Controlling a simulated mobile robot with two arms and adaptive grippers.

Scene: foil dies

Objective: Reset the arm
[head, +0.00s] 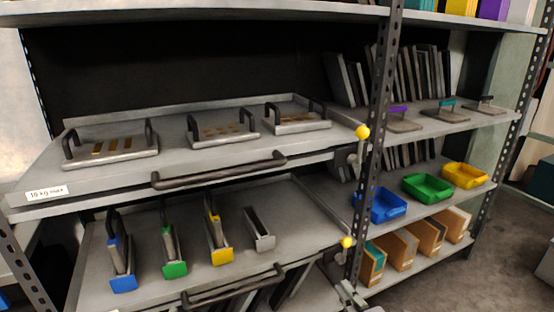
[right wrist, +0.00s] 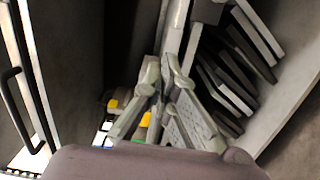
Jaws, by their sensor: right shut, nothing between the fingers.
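My right gripper (right wrist: 161,82) is shut with nothing between its fingers in the right wrist view. In the head view only a small part of it (head: 350,294) shows at the bottom edge, beside the perforated shelf post (head: 371,160). It is below the lower yellow knob (head: 347,242). Most of the right arm is out of the picture. My left gripper is in neither view.
The upper pull-out tray (head: 100,182) holds three handled plates. The lower tray (head: 195,281) holds several holders, three with coloured fronts. Right of the post are blue (head: 386,206), green (head: 428,188) and yellow (head: 465,176) bins, above cardboard boxes. Grey floor (head: 475,262) is open at lower right.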

